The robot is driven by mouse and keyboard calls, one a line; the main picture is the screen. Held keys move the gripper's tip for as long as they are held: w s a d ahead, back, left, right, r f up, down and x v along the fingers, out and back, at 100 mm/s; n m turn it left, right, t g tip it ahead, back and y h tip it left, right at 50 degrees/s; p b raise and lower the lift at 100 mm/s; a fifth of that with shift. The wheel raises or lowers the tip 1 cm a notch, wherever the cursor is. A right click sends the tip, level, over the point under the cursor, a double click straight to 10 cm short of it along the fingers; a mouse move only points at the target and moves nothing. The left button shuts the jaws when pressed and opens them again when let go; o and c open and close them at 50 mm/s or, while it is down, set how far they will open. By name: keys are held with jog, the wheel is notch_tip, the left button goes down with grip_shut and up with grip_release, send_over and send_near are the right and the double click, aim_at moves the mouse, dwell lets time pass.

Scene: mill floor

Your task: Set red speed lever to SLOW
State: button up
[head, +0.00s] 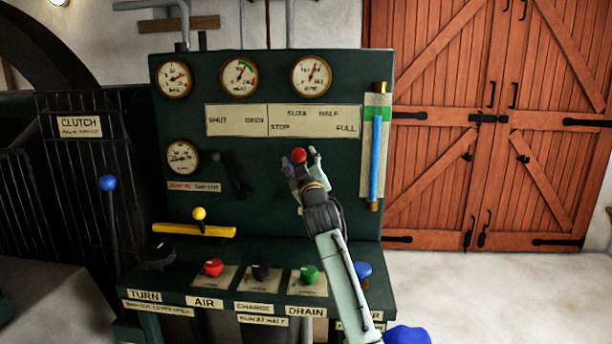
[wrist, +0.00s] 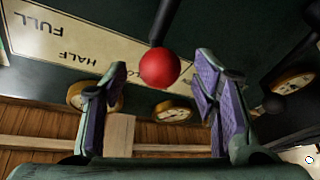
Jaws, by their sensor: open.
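The red speed lever ends in a red ball knob (head: 299,155), which stands out in front of the green panel below the word SLOW in the head view. The knob also shows in the wrist view (wrist: 160,68), where its dark rod runs to the top edge. My gripper (head: 302,162) is open, with a finger on either side of the knob. In the wrist view my gripper (wrist: 160,80) has clear gaps between its purple pads and the ball. The scale plate (head: 320,121) reads STOP, SLOW, HALF and FULL; in the wrist view the knob partly covers SLOW. My arm hides the lever's base.
A dark lever (head: 232,175) stands left of the knob, and a blue gauge tube (head: 377,160) is to its right. Below are a yellow lever (head: 199,214) and red (head: 213,268) and green (head: 309,272) knobs. Round gauges (head: 311,75) sit above. Floor at right is clear.

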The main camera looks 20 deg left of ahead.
jog(key=v, duration=0.9)
jog(key=shift+s, duration=0.1)
